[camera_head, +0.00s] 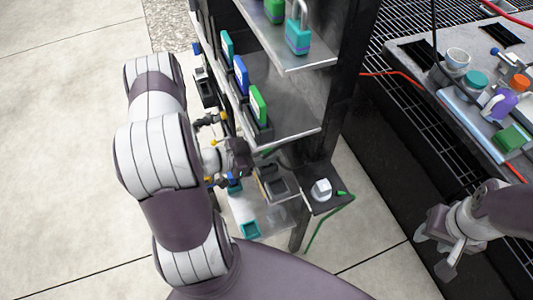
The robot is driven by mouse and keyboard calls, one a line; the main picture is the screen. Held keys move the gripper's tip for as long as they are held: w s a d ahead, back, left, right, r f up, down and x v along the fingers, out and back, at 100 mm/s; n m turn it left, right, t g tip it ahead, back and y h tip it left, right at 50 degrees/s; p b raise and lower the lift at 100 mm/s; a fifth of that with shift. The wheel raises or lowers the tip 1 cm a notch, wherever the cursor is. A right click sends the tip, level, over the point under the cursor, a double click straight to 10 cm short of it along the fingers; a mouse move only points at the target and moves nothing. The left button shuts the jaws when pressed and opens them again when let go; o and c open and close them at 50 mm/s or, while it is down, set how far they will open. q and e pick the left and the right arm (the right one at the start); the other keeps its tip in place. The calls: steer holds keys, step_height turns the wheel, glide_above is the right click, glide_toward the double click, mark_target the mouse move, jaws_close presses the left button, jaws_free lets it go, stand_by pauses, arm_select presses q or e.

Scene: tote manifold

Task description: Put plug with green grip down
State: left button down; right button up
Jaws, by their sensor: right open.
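A green cable with a small green end piece (343,194) lies at the right edge of a small dark shelf and hangs down toward the floor. This looks like the plug with the green grip, but it is too small to be sure. My right gripper (436,252) is open and empty at the lower right, below the table edge and apart from the green end piece.
The rack's metal shelf (290,125) holds blue and green upright items; a teal padlock (298,38) stands above. A grey table (415,50) at right carries a cup, a purple round item (502,103) and a green block (513,137). Floor between is clear.

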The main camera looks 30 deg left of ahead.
arm_select(q)
steer(key=shift+r, duration=0.1)
steer(key=c, duration=0.8)
jaws_free()
steer(key=shift+s+a+r, duration=0.2)
steer(key=shift+s+a, duration=0.05)
steer(key=p+v, duration=0.1)
steer(key=v, duration=1)
steer(key=shift+p, duration=0.35)
steer(key=shift+s+a, duration=0.1)
